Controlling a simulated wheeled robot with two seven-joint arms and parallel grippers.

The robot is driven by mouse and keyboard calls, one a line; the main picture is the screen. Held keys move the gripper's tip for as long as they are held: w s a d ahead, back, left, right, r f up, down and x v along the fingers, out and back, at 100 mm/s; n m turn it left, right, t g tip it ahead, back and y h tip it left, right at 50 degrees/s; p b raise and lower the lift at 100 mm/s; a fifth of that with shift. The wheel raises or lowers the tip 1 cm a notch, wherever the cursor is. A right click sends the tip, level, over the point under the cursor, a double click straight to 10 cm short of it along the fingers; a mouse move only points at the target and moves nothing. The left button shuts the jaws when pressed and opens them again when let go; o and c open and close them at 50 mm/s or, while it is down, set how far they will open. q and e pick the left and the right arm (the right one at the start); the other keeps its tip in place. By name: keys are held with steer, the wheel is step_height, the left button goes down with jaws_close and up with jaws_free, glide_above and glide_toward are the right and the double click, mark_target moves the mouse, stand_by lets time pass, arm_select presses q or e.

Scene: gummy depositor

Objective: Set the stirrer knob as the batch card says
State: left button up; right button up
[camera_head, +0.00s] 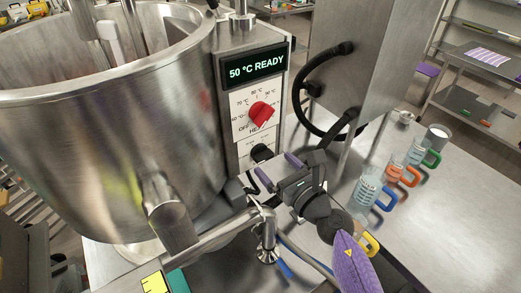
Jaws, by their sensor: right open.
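The stirrer knob appears to be the black knob (261,153) low on the steel control panel, below the red knob (261,114). Its dial marks are too small to read and are partly hidden. My right gripper (279,171) is open, with its two purple-tipped fingers just below and in front of the black knob. I see nothing between the fingers and cannot tell whether they touch the knob. A yellow card-like piece (154,284) with dark marks is cut off at the bottom edge; I cannot tell if it is the batch card. My left gripper is not in view.
The display (254,67) reads "50 °C READY". A large steel kettle (110,130) with a spout fills the left. Several jugs with coloured handles, one blue (367,187), line the steel table (450,215) at right. A black hose (303,100) loops beside the panel.

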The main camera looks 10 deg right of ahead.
mark_target(267, 158)
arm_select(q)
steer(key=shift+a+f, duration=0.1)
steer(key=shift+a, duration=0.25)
arm_select(e)
steer(key=shift+x, duration=1.85)
steer(key=shift+a, duration=0.1)
steer(key=shift+s, duration=0.1)
steer(key=c, duration=1.2)
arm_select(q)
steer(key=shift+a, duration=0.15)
arm_select(e)
steer(key=shift+c, duration=0.2)
